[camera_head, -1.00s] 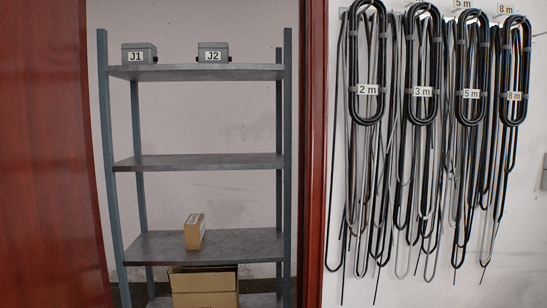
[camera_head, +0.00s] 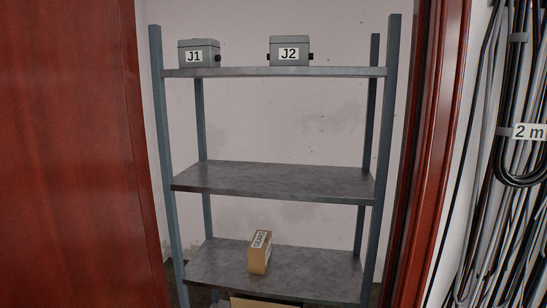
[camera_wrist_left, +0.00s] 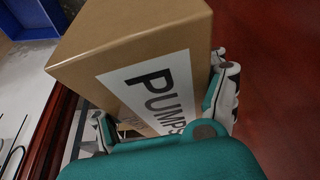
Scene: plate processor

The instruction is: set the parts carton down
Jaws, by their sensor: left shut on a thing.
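A brown cardboard carton (camera_wrist_left: 140,48) with a white label reading PUMPS fills the upper middle of the left wrist view. My left gripper (camera_wrist_left: 165,108) is shut on it, with one finger on each side. The carton is tilted in that view, and its lower part is hidden by the gripper body. Neither the held carton nor my grippers show in the head view. My right gripper is in no view.
A grey metal shelf rack (camera_head: 280,179) stands beyond a red door frame (camera_head: 435,150). A small labelled carton (camera_head: 260,253) is on its lower visible shelf; grey boxes J1 (camera_head: 199,53) and J2 (camera_head: 289,51) are on top. The middle shelf is empty. Cable loops (camera_head: 520,150) hang right.

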